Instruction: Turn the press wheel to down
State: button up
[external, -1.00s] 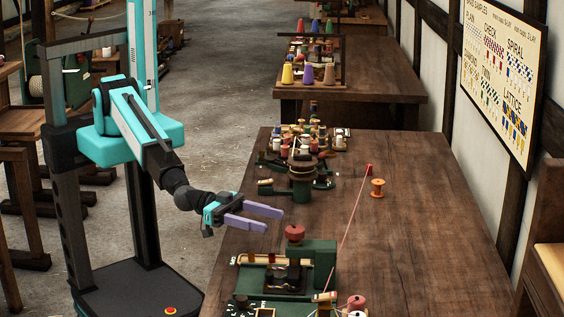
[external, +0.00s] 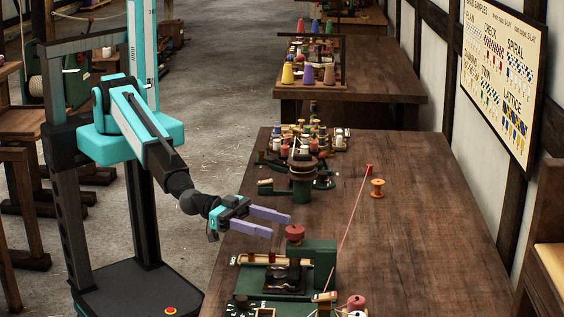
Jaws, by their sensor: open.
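The press (external: 318,262) is a green machine at the near left of the table. A red knob-like wheel (external: 295,233) sits on top of it. My gripper (external: 281,225) is open, with two purple fingers pointing right. The fingertips are just left of and a little above the red wheel in the picture. I cannot tell whether they touch it. Nothing shows between the fingers.
A winder with a round wooden top (external: 302,168) stands behind the press on the table (external: 420,235). A red thread (external: 347,225) runs from a red peg to the near spools. An orange spool (external: 377,188) stands at right. The table's right side is clear.

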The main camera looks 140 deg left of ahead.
aim_at(300, 236)
jog(key=shift+p+x, duration=1.35)
jog(key=shift+x, duration=4.15)
jog(key=c, duration=1.1)
jog(key=shift+o, duration=0.2)
jog(key=shift+w+d+r+m+t+h+b, duration=0.15)
jog(key=shift+m+h+b, duration=0.35)
jog(key=shift+b, duration=0.95)
jog(key=shift+w+d+r+m+t+h+b, duration=0.25)
jog(key=shift+h+b, duration=0.45)
jog(key=shift+b, duration=0.7)
jog(key=h+b, duration=0.1)
jog(key=b, duration=0.2)
jog(key=m+b, duration=0.1)
jog(key=b, duration=0.3)
jog(key=shift+s+d+f+h, duration=0.1)
jog(key=shift+d+f+h, duration=0.15)
jog(key=shift+h, duration=0.15)
jog(key=h+b, duration=0.1)
jog(key=b, duration=0.5)
jog(key=m+h+b, duration=0.1)
jog(key=b, duration=0.5)
jog(key=shift+d+f, duration=0.15)
jog(key=shift+f, duration=0.15)
